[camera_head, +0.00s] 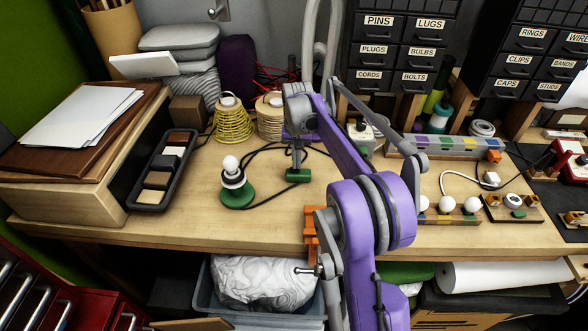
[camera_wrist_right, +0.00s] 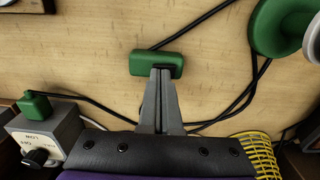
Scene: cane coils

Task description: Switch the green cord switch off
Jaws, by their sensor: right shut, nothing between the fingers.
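The green cord switch (camera_head: 299,176) lies on the wooden bench top, on a black cord. It also shows in the right wrist view (camera_wrist_right: 143,63), at the upper middle, with a dark part at the fingertips. My right gripper (camera_head: 297,167) points down at the switch, fingers together and empty. In the wrist view its closed tips (camera_wrist_right: 162,72) overlap the switch's near edge; I cannot tell whether they press on it. The tips partly hide the switch top, so its position is unclear. My left gripper is not in view.
A lamp with a green base (camera_head: 237,197) and white bulb stands left of the switch. A yellow coil (camera_head: 233,125) and a pale cane coil (camera_head: 270,120) stand behind. A grey box with a knob (camera_wrist_right: 42,137) is near the gripper. Bench is clear in front.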

